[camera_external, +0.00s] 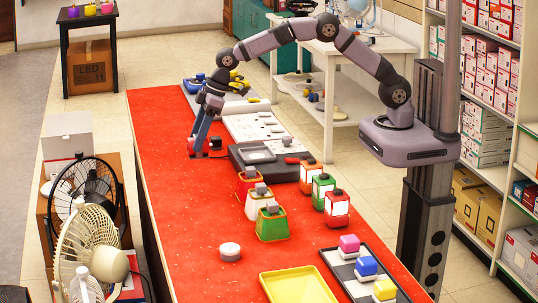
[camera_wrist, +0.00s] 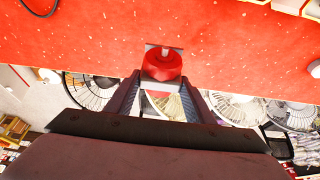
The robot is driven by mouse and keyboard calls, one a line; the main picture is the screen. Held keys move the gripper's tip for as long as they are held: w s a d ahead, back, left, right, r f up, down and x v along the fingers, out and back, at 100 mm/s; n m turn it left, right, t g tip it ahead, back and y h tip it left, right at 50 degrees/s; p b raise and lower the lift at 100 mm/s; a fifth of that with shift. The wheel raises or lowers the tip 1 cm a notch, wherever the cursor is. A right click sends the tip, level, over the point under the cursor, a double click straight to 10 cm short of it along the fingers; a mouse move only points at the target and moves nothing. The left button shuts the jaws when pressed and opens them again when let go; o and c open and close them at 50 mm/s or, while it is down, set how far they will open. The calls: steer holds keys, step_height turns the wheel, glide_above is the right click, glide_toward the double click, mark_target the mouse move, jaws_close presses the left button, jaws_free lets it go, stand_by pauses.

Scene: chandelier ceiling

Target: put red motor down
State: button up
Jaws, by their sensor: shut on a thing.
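The red motor (camera_wrist: 163,66) is a round red body with a small grey top piece. It sits between the two finger ends of my gripper (camera_wrist: 160,86) in the wrist view, and the gripper is shut on it. In the external view my gripper (camera_external: 204,147) hangs low over the left side of the red table top (camera_external: 165,115), with the red motor (camera_external: 192,147) small at its end. I cannot tell whether the motor touches the table.
A small black item (camera_external: 215,143) is beside the gripper. A white round piece (camera_external: 230,251) lies nearer. Fans (camera_external: 80,240) stand beyond the left edge. Red surface around the gripper is mostly clear.

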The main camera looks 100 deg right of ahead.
steer(key=shift+w+r, duration=0.1)
steer(key=shift+f+p, duration=1.5)
steer(key=shift+f, duration=3.5)
steer(key=shift+f, duration=0.2)
steer(key=o, duration=1.7)
steer(key=shift+c, duration=0.2)
steer(key=shift+r, duration=0.1)
steer(key=b+v, duration=0.4)
steer(key=v, duration=0.8)
steer(key=shift+s, duration=0.25)
